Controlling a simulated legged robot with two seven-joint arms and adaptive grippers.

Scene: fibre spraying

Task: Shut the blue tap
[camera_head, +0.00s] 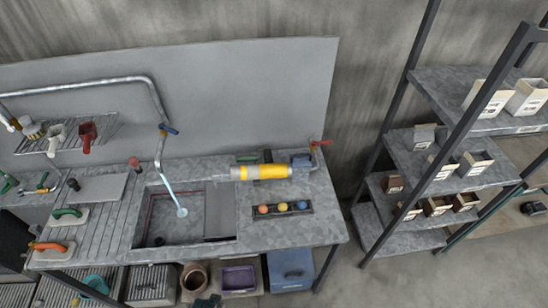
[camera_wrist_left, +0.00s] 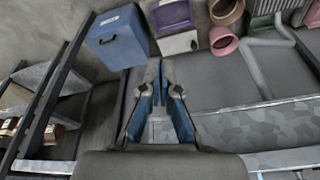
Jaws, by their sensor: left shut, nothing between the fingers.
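The blue tap handle (camera_head: 169,129) sits on the upright metal pipe at the back of the sink (camera_head: 190,228) in the head view. A pale stream of water (camera_head: 174,195) runs from the spout down into the sink basin. My right gripper is in neither view.
A red tap (camera_head: 321,143) stands at the counter's right end. A yellow-and-grey cylinder (camera_head: 260,172) lies right of the blue tap. A wire rack (camera_head: 100,128) hangs to its left. The blue bin (camera_head: 290,270) is under the counter; the shelving (camera_head: 440,160) stands right.

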